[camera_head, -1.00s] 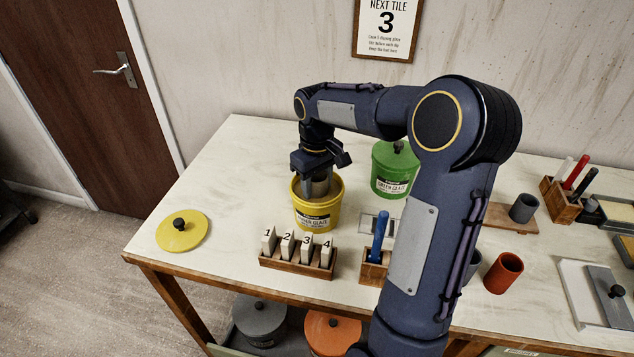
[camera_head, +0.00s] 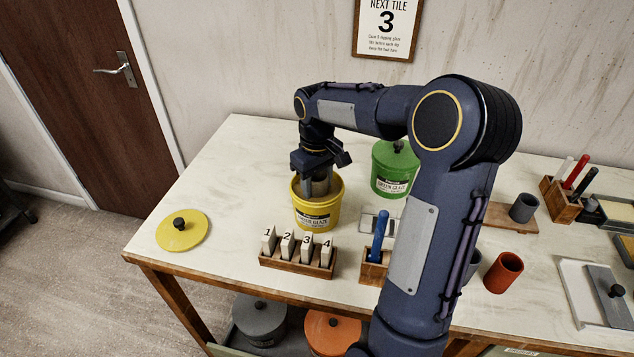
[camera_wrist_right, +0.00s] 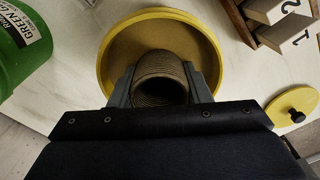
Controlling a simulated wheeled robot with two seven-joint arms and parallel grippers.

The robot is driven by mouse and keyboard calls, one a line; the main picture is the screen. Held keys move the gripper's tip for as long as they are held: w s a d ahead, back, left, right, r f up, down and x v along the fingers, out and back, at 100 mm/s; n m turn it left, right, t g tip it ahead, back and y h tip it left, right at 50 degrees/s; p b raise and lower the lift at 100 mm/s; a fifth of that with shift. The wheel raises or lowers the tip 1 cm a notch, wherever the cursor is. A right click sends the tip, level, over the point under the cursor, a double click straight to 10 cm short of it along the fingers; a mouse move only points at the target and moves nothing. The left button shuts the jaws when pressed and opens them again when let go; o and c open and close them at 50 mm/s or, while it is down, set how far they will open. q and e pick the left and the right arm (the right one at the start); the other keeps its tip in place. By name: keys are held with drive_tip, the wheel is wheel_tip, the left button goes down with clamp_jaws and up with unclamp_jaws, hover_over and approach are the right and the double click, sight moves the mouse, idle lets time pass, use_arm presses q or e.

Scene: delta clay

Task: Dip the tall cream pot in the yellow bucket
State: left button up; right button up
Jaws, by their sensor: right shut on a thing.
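The yellow bucket (camera_head: 317,218) stands open on the table in the head view, with a label on its front. My right gripper (camera_head: 320,188) points down into its mouth and is shut on the tall pot. In the right wrist view the pot (camera_wrist_right: 161,76) is a ribbed, brownish, hollow cylinder between the two fingers (camera_wrist_right: 160,88). The bucket's yellow rim (camera_wrist_right: 103,62) surrounds it, with tan glaze inside. The pot's lower end is hidden, so I cannot tell how deep it sits. My left gripper is not in view.
A yellow lid (camera_head: 182,232) lies to the left. A rack of numbered tiles (camera_head: 297,258) stands just in front of the bucket. A closed green bucket (camera_head: 393,172) is behind right. A blue-handled tool in a wooden holder (camera_head: 375,268) and an orange cup (camera_head: 503,273) are further right.

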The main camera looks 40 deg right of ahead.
wheel_tip(320, 180, up, 8)
drive_tip(key=p, duration=0.6)
drive_tip(key=shift+p, duration=0.35)
idle(1.3)
wheel_tip(320, 180, up, 3)
drive_tip(key=p, duration=0.2)
drive_tip(key=shift+f+p, duration=0.1)
drive_tip(key=shift+p, duration=0.3)
